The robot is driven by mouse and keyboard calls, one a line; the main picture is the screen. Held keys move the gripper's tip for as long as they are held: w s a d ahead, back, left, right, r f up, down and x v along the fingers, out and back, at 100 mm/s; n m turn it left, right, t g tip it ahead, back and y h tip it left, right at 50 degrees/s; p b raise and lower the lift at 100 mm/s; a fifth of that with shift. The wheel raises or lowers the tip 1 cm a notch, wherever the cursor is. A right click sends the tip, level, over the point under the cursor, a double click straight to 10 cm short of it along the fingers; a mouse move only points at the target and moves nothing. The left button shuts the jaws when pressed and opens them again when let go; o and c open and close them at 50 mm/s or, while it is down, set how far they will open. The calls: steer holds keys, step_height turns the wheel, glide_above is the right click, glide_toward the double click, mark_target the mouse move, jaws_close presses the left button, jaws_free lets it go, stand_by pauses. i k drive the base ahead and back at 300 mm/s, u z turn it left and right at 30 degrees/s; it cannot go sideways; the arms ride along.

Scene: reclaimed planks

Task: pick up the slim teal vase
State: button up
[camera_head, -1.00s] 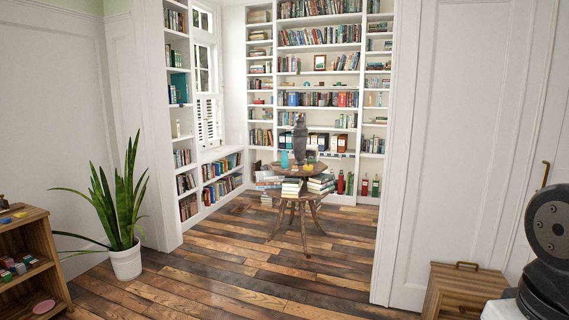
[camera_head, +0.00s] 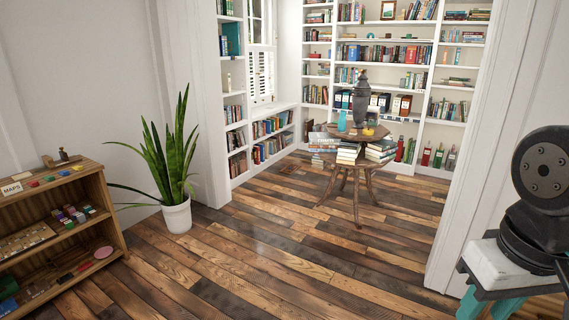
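Part of my own arm shows at the right edge, well in front of and to the right of the table. My gripper is outside the frame.
A potted snake plant (camera_head: 176,216) stands left of the alcove opening. A wooden shelf unit (camera_head: 112,222) is at the left. The plank floor (camera_head: 270,255) ahead is clear.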

mark_target(343, 126)
steer(key=u, duration=0.5)
steer(key=i, duration=4.85)
steer(key=z, duration=0.95)
steer(key=i, duration=0.9)
steer(key=z, duration=0.15)
